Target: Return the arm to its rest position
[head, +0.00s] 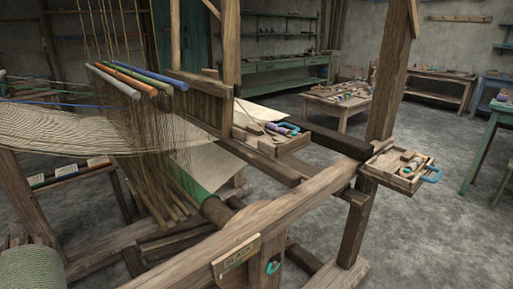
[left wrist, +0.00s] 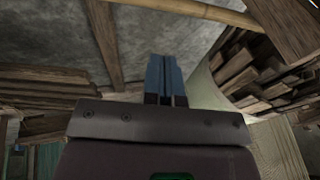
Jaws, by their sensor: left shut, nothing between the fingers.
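My left gripper (left wrist: 164,75) shows in the left wrist view, with its two blue fingers together and nothing between them. It points toward a plain grey-brown surface, with wooden beams (left wrist: 105,40) around it. No contact with anything is visible. Neither of my arms shows in the head view, and my right gripper is in no frame. The wooden handloom (head: 240,225) fills the left and middle of the head view.
Striped woven cloth (head: 70,130) and coloured rods (head: 137,80) are on the loom. A small wooden tray (head: 400,183) with a blue-handled item sits by the right post (head: 388,90). A low table (head: 340,106) stands behind. Grey floor (head: 440,240) is clear at right.

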